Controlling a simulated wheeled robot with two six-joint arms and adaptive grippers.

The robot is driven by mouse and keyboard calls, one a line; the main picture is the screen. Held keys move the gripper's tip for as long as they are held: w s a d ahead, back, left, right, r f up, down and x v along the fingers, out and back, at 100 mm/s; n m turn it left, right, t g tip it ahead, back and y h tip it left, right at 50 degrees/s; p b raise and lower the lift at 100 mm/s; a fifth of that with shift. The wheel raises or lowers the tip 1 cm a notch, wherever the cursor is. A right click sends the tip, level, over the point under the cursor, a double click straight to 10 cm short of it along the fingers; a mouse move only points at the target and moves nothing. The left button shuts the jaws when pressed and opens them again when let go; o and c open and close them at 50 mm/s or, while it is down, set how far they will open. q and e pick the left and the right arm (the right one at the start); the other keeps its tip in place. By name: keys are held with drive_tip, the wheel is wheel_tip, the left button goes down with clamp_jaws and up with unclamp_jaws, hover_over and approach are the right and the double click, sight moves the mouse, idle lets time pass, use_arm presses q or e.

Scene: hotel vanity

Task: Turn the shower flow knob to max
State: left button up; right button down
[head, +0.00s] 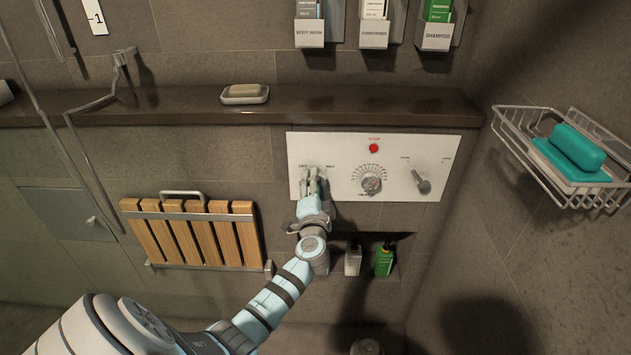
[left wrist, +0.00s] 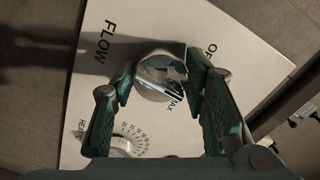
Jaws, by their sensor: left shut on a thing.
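The chrome flow knob (left wrist: 160,76) is on the white control panel (head: 430,150), with FLOW, OFF and MAX lettering around it in the left wrist view. My left gripper (head: 312,180) reaches up to the left end of the panel. In the left wrist view, its fingers (left wrist: 162,82) are on either side of the knob and shut on it. The MAX lettering sits close to the knob's lower right edge there. I cannot tell the knob's exact setting. In the head view my gripper hides the knob. My right gripper is not in view.
A heat dial (head: 371,184) and a lever knob (head: 423,184) sit right of the gripper, with a red button (head: 374,148) above. A shelf (head: 400,105) runs above the panel. A slatted wooden seat (head: 190,235) is left; a niche with bottles (head: 384,260) is below.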

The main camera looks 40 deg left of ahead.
use_arm(q)
drive_tip(key=m, duration=0.2)
drive_tip(key=m+p, duration=0.1)
drive_tip(key=m, duration=0.1)
drive_tip(key=shift+a+r, duration=0.1)
drive_tip(key=shift+r, duration=0.25)
drive_tip(key=shift+r+m+p, duration=0.1)
drive_tip(key=shift+m+p, duration=0.5)
drive_tip(key=shift+m, duration=1.1)
drive_tip(key=shift+w, duration=0.1)
drive_tip(key=o, duration=1.1)
drive_tip(key=shift+o, duration=0.2)
drive_tip(key=shift+s, duration=0.2)
